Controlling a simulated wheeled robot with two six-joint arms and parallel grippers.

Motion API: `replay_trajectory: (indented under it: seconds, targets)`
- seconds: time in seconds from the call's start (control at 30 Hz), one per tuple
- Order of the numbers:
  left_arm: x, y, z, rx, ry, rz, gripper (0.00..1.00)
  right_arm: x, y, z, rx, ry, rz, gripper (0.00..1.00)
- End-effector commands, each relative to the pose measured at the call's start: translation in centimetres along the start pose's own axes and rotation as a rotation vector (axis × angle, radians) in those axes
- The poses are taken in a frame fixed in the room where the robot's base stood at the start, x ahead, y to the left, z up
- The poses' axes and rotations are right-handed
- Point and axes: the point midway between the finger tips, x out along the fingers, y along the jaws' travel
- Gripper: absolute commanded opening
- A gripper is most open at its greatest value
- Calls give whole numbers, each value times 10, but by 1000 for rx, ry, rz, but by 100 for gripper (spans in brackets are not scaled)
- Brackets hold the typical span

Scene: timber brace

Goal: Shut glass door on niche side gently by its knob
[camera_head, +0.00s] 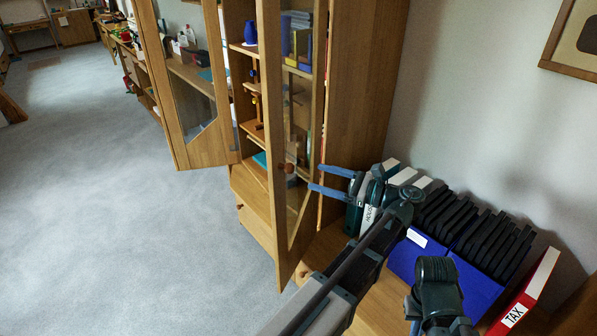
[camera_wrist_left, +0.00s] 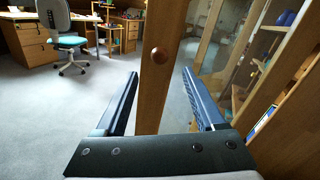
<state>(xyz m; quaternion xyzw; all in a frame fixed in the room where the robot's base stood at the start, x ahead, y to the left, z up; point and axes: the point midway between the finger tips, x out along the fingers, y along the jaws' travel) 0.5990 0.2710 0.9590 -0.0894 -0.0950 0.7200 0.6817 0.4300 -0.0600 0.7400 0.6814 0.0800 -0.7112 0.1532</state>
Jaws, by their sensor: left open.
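The niche-side glass door (camera_head: 276,150) stands open, a wooden frame with a glass pane and a small round brown knob (camera_head: 289,168). My left gripper (camera_head: 315,177) is open and empty, its two blue fingers pointing toward the knob from the right. In the left wrist view, the door's wooden stile (camera_wrist_left: 153,105) appears between the spread fingers (camera_wrist_left: 161,73), with the knob (camera_wrist_left: 159,55) just above the fingertip level. The knob is not gripped. I cannot tell whether a finger touches the door. My right gripper does not show.
A second glass door (camera_head: 195,90) stands open to the left. Shelves (camera_head: 245,90) hold small items. Right of the cabinet, binders, a blue box (camera_head: 470,285) and a red TAX binder (camera_head: 528,290) stand on a wooden surface close to my arm. The grey floor (camera_head: 110,200) at left is clear.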

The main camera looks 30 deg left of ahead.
Motion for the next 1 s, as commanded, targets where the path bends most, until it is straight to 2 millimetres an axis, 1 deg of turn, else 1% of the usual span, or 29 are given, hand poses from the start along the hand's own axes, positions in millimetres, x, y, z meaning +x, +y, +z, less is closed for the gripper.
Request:
replay_trajectory:
  seconds: [0.03,0.2,0.3,0.4,0.6,0.87,0.97,1.0]
  targets:
    - [12,2,0,0,-1,4,71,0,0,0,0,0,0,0]
    - [43,1,0,0,0,3,71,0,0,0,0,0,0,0]
    - [57,1,0,0,0,2,71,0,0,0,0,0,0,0]
    - [66,0,0,0,0,1,71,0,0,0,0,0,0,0]
    - [75,0,0,0,1,0,71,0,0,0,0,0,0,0]
    - [76,0,0,-1,1,0,71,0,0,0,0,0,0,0]
    - [76,0,0,-1,1,0,55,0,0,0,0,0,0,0]
    - [76,0,0,-1,1,0,48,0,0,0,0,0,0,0]
